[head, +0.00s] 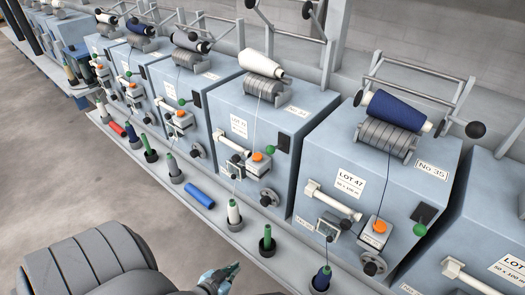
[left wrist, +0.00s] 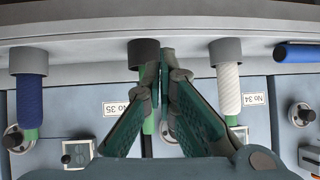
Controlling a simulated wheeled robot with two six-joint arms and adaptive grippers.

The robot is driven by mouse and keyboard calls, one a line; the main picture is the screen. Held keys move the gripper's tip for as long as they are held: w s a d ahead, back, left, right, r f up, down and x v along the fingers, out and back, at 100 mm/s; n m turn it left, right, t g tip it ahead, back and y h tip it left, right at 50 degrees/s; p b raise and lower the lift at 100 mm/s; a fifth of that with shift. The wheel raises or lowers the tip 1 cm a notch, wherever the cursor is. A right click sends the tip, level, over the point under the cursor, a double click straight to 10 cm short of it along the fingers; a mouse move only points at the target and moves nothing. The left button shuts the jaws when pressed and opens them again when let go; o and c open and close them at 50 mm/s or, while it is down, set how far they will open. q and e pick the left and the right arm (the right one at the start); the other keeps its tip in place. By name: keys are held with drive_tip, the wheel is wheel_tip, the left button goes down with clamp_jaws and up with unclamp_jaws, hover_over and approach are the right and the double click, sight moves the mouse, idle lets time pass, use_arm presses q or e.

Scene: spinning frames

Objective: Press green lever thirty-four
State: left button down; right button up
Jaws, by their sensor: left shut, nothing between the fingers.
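Green lever thirty-four is a small green ball (head: 270,149) on the front of the blue-grey machine box (head: 262,125) labelled No 34 in the head view. A black plate and an orange button are close to it. My left gripper (head: 232,268) is low in the picture, in front of the rail and well below the lever, apart from it. In the left wrist view its green fingers (left wrist: 165,52) are shut and empty, pointing at the rail. There the No 34 label (left wrist: 253,99) shows at right, but the lever is not seen. My right gripper is not in view.
Machine No. 35 (head: 395,190) with its own green ball (head: 419,229) stands to the right. A rail holds a white spool (head: 234,213), a green tube (head: 267,244) and a blue spool (head: 321,279). A blue bobbin (head: 200,195) lies on the rail. Open floor is at left.

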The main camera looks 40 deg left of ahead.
use_arm(q)
drive_tip(key=w+a+r+t, duration=0.2)
drive_tip(key=w+r+t, duration=0.3)
drive_tip(key=r, duration=0.5)
drive_tip(key=w+r+n+t, duration=0.1)
drive_tip(key=w+r+t, duration=0.2)
drive_tip(key=r, duration=0.6)
drive_tip(key=w+r+t, duration=0.2)
drive_tip(key=r+t, duration=0.1)
drive_tip(key=r, duration=0.5)
drive_tip(key=n+t, duration=0.1)
drive_tip(key=t, duration=0.3)
approach(270, 150)
drive_tip(key=s+r, duration=0.4)
drive_tip(key=r, duration=0.2)
drive_tip(key=shift+a+f+y+b, duration=0.2)
drive_tip(key=shift+a+y+b, duration=0.15)
drive_tip(key=shift+a, duration=0.1)
drive_tip(key=w+r, duration=0.2)
drive_tip(key=w, duration=0.7)
drive_tip(key=shift+b, duration=0.35)
drive_tip(key=shift+w, duration=0.1)
